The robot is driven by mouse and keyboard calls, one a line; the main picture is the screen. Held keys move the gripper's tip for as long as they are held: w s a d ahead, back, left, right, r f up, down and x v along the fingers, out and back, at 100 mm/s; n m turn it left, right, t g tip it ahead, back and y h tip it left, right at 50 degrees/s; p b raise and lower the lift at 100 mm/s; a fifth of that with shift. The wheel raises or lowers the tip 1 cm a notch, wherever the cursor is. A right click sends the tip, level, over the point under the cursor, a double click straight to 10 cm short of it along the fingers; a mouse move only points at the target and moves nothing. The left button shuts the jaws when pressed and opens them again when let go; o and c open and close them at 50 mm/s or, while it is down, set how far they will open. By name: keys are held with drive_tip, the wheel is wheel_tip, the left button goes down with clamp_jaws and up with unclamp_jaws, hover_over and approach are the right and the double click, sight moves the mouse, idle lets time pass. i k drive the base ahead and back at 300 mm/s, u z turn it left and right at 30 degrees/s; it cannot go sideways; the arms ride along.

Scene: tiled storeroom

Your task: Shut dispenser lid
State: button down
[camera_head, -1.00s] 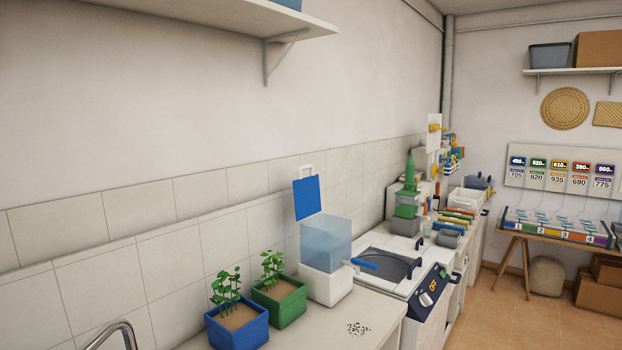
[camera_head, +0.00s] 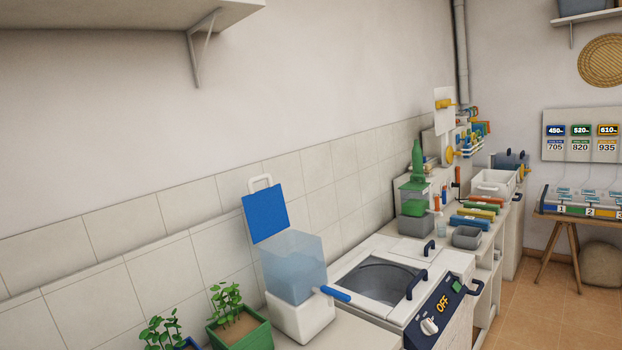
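The dispenser (camera_head: 293,268) stands on the counter against the tiled wall. It has a clear bluish box on a white base (camera_head: 301,318) and a blue lever (camera_head: 331,293) at its right front. Its blue lid (camera_head: 265,213) stands raised at the back of the box, with a white handle loop (camera_head: 260,183) at its upper edge. The lid is open. My gripper is not in view.
A green planter (camera_head: 240,331) and part of another plant stand left of the dispenser. A machine with a round basin (camera_head: 384,281) and an "OFF" panel (camera_head: 440,309) stands to its right. A shelf (camera_head: 120,14) overhangs at upper left.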

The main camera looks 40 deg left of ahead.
sight(266, 211)
drive_tip(key=u, duration=0.25)
drive_tip(key=i, duration=1.35)
drive_tip(key=u, duration=0.75)
